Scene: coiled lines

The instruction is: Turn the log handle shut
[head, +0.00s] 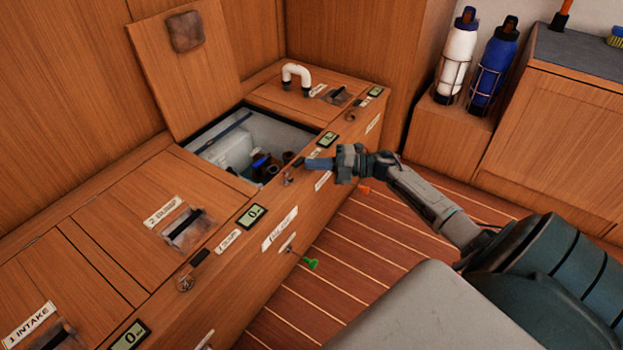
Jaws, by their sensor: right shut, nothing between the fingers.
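My right gripper (310,164) is shut and empty. It reaches in from the right and hovers near the front edge of the open locker (212,146), close to a small fitting on that edge. Inside the locker I see a white box-like shape (236,150), a small blue part (260,160) and dark brownish round shapes (270,173). A green handle (310,263) and an orange handle (364,189) stick out from the bench front. The bench labels near them are too small to read, so I cannot tell which part is the log handle. My left gripper is not in view.
The locker's lid (190,70) stands raised against the back wall. A white bent pipe (296,76) rises from the bench top behind the locker. White (459,55) and blue (494,68) bottles stand in racks at the upper right. The striped floor (345,255) before the bench is clear.

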